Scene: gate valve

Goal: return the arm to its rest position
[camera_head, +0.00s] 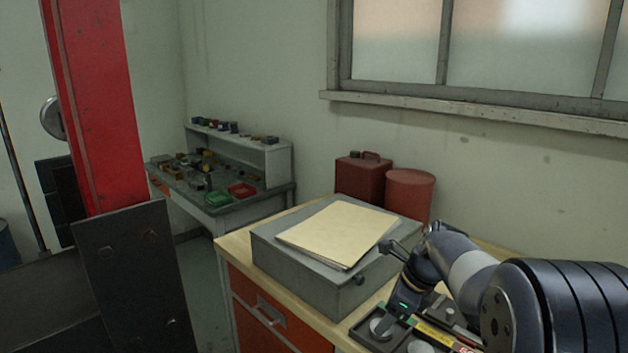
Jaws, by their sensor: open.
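My arm comes in from the lower right corner, with dark blue-grey links and one pale band. My gripper (388,288) is at its left end, open, with a small green light on it. One finger points left beside the grey box (300,278); the other reaches down over a dark tray (362,331). I see nothing between the fingers. I cannot tell whether the gripper touches the box or the tray. No gate valve can be made out in this view.
Papers (337,233) lie on the box, on a wooden-topped cabinet (236,246) with orange drawers. A red can (362,179) and a red drum (409,192) stand behind. A red post (105,110) blocks the left. A cluttered workbench (222,214) stands farther back.

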